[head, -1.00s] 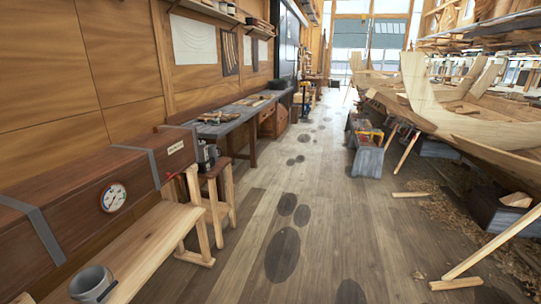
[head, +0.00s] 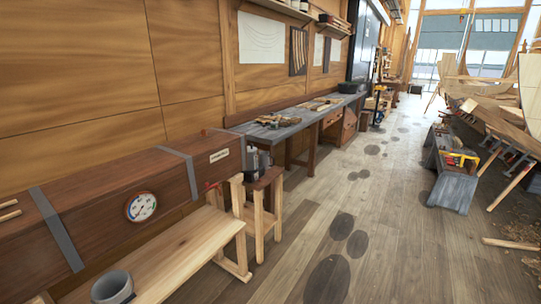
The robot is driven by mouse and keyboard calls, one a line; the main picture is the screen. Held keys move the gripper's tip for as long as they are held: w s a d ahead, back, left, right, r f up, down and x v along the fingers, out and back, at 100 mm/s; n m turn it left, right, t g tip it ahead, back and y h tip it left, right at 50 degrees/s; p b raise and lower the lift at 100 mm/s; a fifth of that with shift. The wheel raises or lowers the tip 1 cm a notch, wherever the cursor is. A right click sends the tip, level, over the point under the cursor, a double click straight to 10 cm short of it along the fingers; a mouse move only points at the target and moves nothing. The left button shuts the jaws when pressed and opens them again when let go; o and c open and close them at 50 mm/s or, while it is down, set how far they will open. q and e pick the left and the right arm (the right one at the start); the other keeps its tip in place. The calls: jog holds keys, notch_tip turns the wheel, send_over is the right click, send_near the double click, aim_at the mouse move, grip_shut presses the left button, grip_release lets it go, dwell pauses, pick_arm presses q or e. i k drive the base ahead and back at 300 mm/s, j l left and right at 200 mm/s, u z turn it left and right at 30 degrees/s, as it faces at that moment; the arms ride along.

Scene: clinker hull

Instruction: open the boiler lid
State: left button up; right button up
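A small dark metal vessel (head: 258,162) stands on a wooden stool at the end of the long wooden box; it may be the boiler, but it is too small for me to make out a lid. The long brown box (head: 100,205) has grey straps, a round dial gauge (head: 141,207) and a small label plate (head: 219,155). Neither of my grippers shows in the head view.
A pale wooden bench (head: 185,255) runs in front of the box, with a grey mug-like cylinder (head: 112,287) on it. A workbench (head: 285,128) stands farther along the wall. A grey low bench (head: 452,185) stands at right. The floor (head: 370,230) between is clear.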

aim_at(251, 149)
jog(key=i+l+u, duration=0.9)
jog(key=i+l, duration=0.25)
jog(key=i+l+u, duration=0.15)
jog(key=l, duration=0.3)
jog(key=i+l+u, duration=0.2)
jog(key=i+l, duration=0.15)
jog(key=l, duration=0.15)
jog(key=i+l+u, duration=0.2)
jog(key=l, duration=0.25)
jog(key=i+l+u, duration=0.2)
jog(key=l, duration=0.35)
jog(key=i+l+u, duration=0.2)
jog(key=l, duration=0.3)
jog(key=l+u, duration=0.15)
jog(key=l, duration=0.4)
jog(key=i, duration=0.05)
